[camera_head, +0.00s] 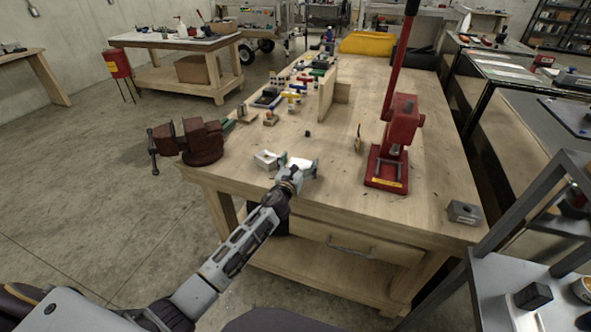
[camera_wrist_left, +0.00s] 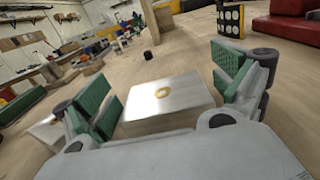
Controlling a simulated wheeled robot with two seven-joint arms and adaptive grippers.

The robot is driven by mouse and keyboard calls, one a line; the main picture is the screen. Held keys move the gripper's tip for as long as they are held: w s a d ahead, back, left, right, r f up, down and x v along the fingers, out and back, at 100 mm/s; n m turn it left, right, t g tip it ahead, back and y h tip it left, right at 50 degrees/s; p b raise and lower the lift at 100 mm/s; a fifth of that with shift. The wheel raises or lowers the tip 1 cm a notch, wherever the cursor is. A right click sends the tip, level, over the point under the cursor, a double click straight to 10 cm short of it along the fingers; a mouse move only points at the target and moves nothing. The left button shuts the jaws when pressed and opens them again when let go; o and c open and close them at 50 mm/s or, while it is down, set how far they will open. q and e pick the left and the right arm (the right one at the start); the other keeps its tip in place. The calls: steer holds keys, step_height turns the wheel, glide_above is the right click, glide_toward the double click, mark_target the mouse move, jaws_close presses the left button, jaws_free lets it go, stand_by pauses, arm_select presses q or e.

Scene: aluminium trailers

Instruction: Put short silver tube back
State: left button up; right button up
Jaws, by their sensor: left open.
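A short silver block-like piece (camera_wrist_left: 168,98) with a gold ring on its top lies on the workbench between the green-padded fingers of my left gripper (camera_wrist_left: 168,100). The gripper is open, and I see gaps between the pads and the piece. In the head view my left gripper (camera_head: 301,164) is low over the bench's near edge. A second pale silver piece (camera_head: 267,158) lies just left of it; it also shows partly behind the left finger in the wrist view (camera_wrist_left: 46,130). I cannot tell which piece is the short silver tube. My right gripper is not in view.
A red vise (camera_head: 202,142) sits at the bench's left corner. A red arbor press (camera_head: 390,150) stands to the right. A grey block with a hole (camera_head: 464,212) lies at the near right corner. Small coloured parts (camera_head: 290,96) and a wooden divider (camera_head: 328,95) stand farther back.

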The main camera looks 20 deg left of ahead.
arm_select(q)
steer(key=shift+s+f, duration=0.1)
steer(key=shift+f, duration=0.35)
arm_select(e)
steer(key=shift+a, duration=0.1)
arm_select(q)
steer(key=shift+r+p, duration=0.55)
steer(key=shift+r, duration=0.05)
steer(key=shift+s, duration=1.1)
steer(key=shift+s+a+r, duration=0.1)
steer(key=shift+s, duration=1.45)
steer(key=shift+s+a+r, duration=0.1)
steer(key=shift+s, duration=3.1)
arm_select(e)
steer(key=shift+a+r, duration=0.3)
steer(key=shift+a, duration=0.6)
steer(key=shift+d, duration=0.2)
